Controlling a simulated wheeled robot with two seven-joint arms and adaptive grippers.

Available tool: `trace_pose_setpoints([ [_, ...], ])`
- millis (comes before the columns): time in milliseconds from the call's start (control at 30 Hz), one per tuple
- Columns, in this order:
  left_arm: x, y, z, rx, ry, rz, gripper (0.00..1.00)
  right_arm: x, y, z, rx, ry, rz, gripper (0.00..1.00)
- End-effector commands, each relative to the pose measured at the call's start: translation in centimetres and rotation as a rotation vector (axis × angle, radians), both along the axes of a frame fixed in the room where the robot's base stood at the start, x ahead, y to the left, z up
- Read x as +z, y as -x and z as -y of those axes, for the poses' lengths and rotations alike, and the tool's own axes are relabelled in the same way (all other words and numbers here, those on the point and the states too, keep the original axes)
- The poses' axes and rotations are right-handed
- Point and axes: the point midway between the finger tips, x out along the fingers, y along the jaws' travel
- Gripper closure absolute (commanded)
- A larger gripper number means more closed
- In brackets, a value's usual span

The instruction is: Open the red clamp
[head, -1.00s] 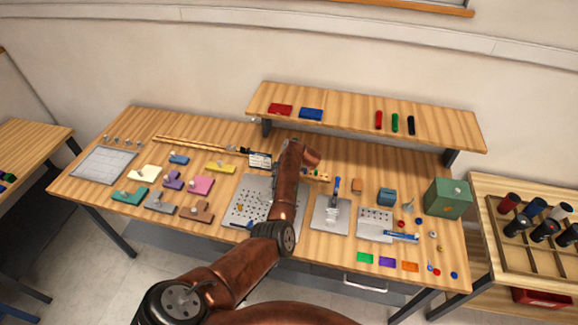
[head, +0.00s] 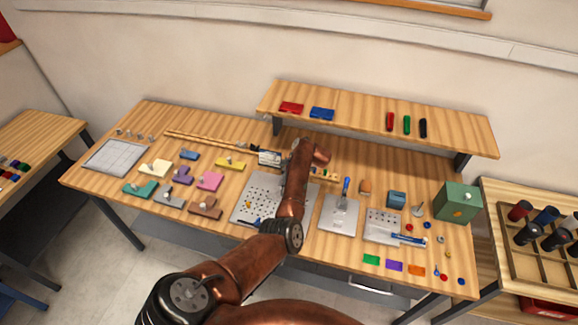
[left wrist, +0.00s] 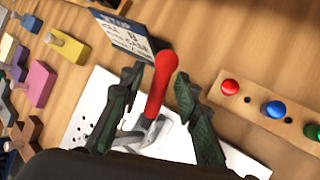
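The red clamp handle (left wrist: 161,84) stands up in the left wrist view, on a metal clamp base (left wrist: 143,135) over a pale perforated plate (left wrist: 92,110). My left gripper (left wrist: 158,80) is open, with one dark finger on each side of the handle. The handle lies between the fingers, and I see a gap on both sides. In the head view my left arm covers the red clamp and most of the gripper. The perforated plate also shows there (head: 262,190). My right gripper is in neither view.
A wooden strip with red, blue and green buttons (left wrist: 274,109) lies right of the gripper. A blue-lettered card (left wrist: 122,35) is close behind it. A second plate with a blue-handled clamp (head: 345,187) stands to the right. A raised shelf (head: 365,120) spans the back.

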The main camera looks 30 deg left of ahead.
Motion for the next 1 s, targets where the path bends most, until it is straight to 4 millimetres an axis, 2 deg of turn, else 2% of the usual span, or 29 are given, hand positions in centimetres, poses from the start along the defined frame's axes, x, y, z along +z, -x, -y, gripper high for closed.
trace_pose_setpoints([
  [267, 1.4, 0.3, 1.3, 0.0, 0.0, 0.004, 0.7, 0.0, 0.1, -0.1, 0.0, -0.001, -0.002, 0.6],
  [700, 7.7, 1.9, 6.6, -0.001, 0.001, 0.002, 0.7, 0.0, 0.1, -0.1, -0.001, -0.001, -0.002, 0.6],
  [1000, 9.0, 2.3, 7.6, 0.0, 0.0, 0.0, 0.7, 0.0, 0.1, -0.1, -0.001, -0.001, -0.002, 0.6],
])
